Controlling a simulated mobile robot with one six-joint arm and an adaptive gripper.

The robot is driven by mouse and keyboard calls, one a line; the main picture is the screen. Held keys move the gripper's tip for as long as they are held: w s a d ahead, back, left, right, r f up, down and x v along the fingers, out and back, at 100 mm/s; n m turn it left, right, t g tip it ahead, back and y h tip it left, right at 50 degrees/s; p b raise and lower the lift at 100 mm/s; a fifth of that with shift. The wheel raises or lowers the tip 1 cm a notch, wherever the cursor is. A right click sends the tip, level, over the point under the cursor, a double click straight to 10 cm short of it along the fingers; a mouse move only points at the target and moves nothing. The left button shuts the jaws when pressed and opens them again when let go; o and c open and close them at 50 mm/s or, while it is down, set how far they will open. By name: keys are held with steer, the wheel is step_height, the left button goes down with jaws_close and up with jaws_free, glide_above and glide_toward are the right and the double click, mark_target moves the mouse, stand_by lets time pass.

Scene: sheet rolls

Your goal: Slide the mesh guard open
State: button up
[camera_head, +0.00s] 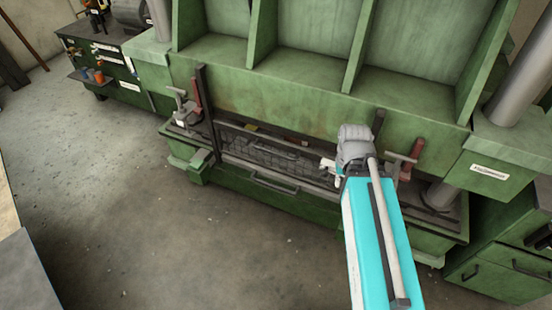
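The mesh guard (265,152) is a dark wire panel in a frame, low across the front of the green press. A dark upright post (208,108) stands at its left end, and a shorter dark post shows near its right end, partly behind my arm. A dark handle bar (275,183) runs along the lower front. My gripper (328,172) is at the right part of the guard, its small fingers pointing left. Whether the fingers touch the guard or are open or shut is too small to tell. My arm covers the guard's right end.
Red-handled clamps stand at the left (196,94) and right (416,152) of the press bed. A green tool cabinet (105,60) is at the back left, and a green drawer unit (500,270) at the right. The concrete floor (130,210) in front is clear.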

steer(key=shift+o, duration=1)
steer(key=shift+w+f, duration=0.15)
steer(key=shift+f, duration=0.15)
steer(key=shift+o, duration=1.1)
steer(key=w+a+f+n+t+h+b, duration=0.1)
steer(key=w+f+h+b, duration=0.4)
steer(key=f+b, duration=0.5)
steer(key=w+a+b, duration=0.1)
steer(key=w+b, duration=0.1)
steer(key=shift+f+n+b, duration=0.15)
steer(key=shift+n+b, duration=0.2)
steer(key=shift+n, duration=0.05)
steer(key=n+t+h+b, duration=0.6)
steer(key=t+h+b, duration=0.5)
steer(key=b, duration=2.1)
glide_toward(273, 153)
steer(key=s+a+f+t+y, duration=0.1)
steer(key=s+a+t+y, duration=0.1)
steer(key=s, duration=0.1)
steer(key=shift+d+f, duration=0.15)
steer(key=shift+d, duration=0.05)
steer(key=shift+d, duration=0.1)
steer(key=p+x, duration=0.2)
steer(key=x, duration=1.1)
steer(key=shift+w+d+r, duration=0.2)
steer(key=shift+w, duration=0.05)
